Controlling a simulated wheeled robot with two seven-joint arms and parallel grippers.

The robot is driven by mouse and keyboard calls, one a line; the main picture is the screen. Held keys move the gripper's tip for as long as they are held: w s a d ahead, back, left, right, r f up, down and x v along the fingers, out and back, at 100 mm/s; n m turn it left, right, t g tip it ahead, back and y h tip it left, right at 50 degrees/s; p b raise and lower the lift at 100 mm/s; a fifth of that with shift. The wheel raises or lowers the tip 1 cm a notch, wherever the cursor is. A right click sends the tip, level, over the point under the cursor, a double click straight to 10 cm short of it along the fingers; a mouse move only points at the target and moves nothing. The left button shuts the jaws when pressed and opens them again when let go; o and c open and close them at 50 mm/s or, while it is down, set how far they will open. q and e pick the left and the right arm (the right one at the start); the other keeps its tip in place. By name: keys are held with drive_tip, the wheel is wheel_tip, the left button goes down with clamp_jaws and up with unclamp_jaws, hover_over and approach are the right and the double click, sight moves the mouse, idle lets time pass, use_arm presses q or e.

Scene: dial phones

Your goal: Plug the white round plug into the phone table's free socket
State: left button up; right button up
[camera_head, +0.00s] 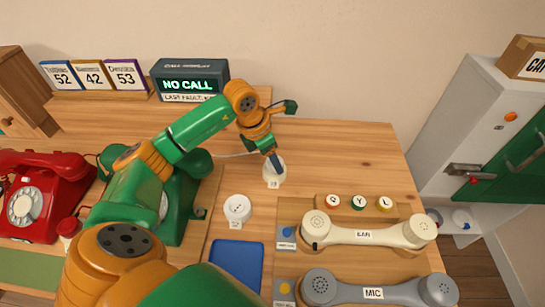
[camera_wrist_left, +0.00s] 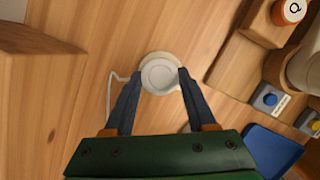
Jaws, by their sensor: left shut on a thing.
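My left gripper (camera_head: 276,157) points down at the back middle of the table and is shut on the white round plug (camera_head: 273,169). In the left wrist view the plug (camera_wrist_left: 159,76) sits between the two dark fingertips (camera_wrist_left: 160,82), with a pale round rim showing just beyond it. I cannot tell whether the plug touches what is under it. A white round socket (camera_head: 237,207) with dark holes and a small tag stands empty on the wooden table (camera_head: 350,152), nearer and to the left of the plug. My right gripper is not in view.
A thin white cord (camera_wrist_left: 108,92) runs beside the plug. A blue tray (camera_head: 236,262) lies in front of the socket. Cream (camera_head: 370,236) and grey (camera_head: 375,292) handsets lie at right. A green phone (camera_head: 185,205) stands left, partly behind my arm. The back right tabletop is clear.

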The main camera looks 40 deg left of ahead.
use_arm(q)
drive_tip(key=shift+f, duration=0.2)
drive_tip(key=o, duration=1.3)
drive_tip(key=shift+c, duration=0.2)
drive_tip(key=shift+r, duration=0.1)
drive_tip(key=v, duration=0.7)
